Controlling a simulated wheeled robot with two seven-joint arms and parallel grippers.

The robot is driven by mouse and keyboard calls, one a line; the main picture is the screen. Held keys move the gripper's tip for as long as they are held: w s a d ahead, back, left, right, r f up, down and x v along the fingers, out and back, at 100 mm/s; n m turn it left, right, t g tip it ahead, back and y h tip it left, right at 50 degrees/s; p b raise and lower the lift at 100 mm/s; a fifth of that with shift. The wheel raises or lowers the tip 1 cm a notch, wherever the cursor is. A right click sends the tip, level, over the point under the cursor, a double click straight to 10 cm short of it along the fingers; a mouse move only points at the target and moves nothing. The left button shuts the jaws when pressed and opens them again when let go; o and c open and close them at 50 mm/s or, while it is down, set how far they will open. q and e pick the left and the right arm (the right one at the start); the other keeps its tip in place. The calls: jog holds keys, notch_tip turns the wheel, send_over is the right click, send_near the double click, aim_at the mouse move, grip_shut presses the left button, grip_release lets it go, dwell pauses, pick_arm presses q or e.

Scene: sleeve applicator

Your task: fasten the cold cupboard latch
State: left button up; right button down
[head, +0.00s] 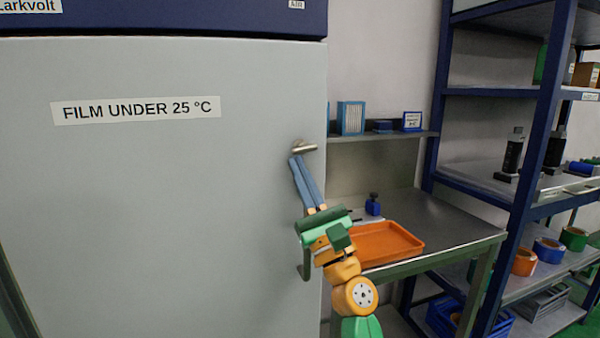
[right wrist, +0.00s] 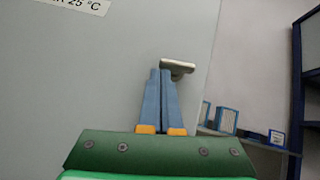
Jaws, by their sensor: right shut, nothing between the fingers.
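The cold cupboard (head: 150,200) fills the left of the head view, its pale door looking closed, with a "FILM UNDER 25 °C" label. The latch (head: 304,147) is a small metal handle near the door's right edge, lying roughly level. It also shows in the right wrist view (right wrist: 177,67). My right gripper (head: 295,160) is shut and empty, its blue fingers pointing up with the tips just below the latch's left part. I cannot tell whether they touch it. My left gripper is not in view.
A dark handle (head: 304,262) sits lower on the door, partly behind my right gripper. To the right, a metal bench (head: 455,232) holds an orange tray (head: 388,259). A blue shelving rack (head: 520,195) stands further right with tape rolls and boxes.

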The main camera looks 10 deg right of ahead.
jog(key=b+v, duration=0.1)
jog(key=v, duration=0.6)
dwell(0.3)
